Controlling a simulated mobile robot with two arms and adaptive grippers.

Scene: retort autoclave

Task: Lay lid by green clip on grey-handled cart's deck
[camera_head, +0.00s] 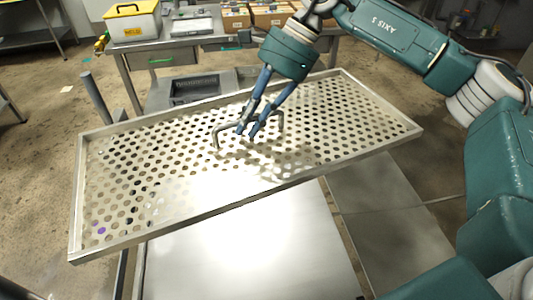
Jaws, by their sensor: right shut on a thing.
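The lid (330,125) is a large perforated metal sheet with a raised rim and a bent-bar handle (215,134) at its middle. My right gripper (248,132) has its blue fingers closed on that handle from above. The lid hangs tilted in the picture, its left end nearer me. Below it is a bright, bare steel deck (250,255), partly hidden by the lid. A grey upright bar (96,97) rises behind the lid's left part and may be the cart's handle. My left gripper is out of view.
Behind stands a steel workbench (150,48) with a yellow-lidded box (132,20), a shallow tray (163,28) and several cardboard boxes (270,14). A duller grey surface (385,205) lies right of the deck. Brown floor shows at the left.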

